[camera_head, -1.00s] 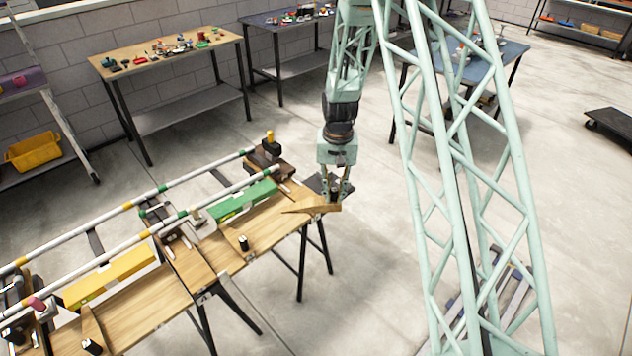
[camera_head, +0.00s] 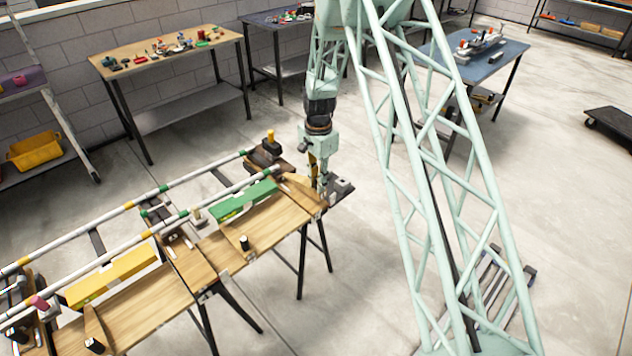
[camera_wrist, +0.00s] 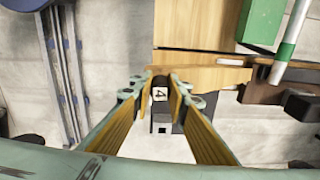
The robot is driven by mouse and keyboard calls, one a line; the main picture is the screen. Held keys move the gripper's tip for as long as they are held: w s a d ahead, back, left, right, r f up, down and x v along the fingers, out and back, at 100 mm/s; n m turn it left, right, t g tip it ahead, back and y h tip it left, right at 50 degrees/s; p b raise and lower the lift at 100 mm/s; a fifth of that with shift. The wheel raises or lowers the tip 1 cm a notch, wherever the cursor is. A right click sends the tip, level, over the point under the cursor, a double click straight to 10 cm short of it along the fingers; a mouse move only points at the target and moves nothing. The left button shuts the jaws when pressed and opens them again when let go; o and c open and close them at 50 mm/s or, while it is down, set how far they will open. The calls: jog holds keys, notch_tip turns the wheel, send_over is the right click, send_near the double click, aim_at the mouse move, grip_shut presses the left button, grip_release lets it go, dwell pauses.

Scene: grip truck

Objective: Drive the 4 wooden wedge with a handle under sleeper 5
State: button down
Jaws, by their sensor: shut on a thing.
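My gripper (camera_head: 319,181) is down at the right end of the wooden bench, upright and shut. In the wrist view its two fingers (camera_wrist: 160,84) are closed on a dark handle with a white label reading 4 (camera_wrist: 160,94), so it holds wedge 4. A tan wooden piece (camera_head: 294,183) beside the fingers looks like this wedge's body, but its tip is hard to make out. The dark brown sleeper (camera_head: 267,158) at the right end of the rails is closest; its number is unreadable. Whether the wedge touches it, I cannot tell.
Two other wedges with black handles lie on the bench, one in the middle (camera_head: 244,243) and one at front left (camera_head: 95,335). Green (camera_head: 243,201) and yellow (camera_head: 110,276) levels lie beside the striped rails (camera_head: 160,236). A grey fixture (camera_head: 343,187) sits right of the gripper.

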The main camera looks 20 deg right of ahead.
aim_at(303, 183)
jog(key=shift+w+a+m, duration=0.2)
jog(key=shift+w+m, duration=0.25)
jog(key=shift+m, duration=0.05)
jog(key=shift+f+b, duration=0.75)
jog(key=shift+f, duration=1.35)
jog(key=shift+f, duration=0.35)
jog(key=shift+f+b, duration=0.3)
jog(key=shift+f, duration=0.15)
jog(key=shift+w+a, duration=0.2)
jog(key=shift+w, duration=0.15)
jog(key=shift+w+a, duration=0.25)
jog(key=shift+w, duration=0.25)
jog(key=shift+w+a, duration=0.25)
jog(key=shift+w, duration=0.2)
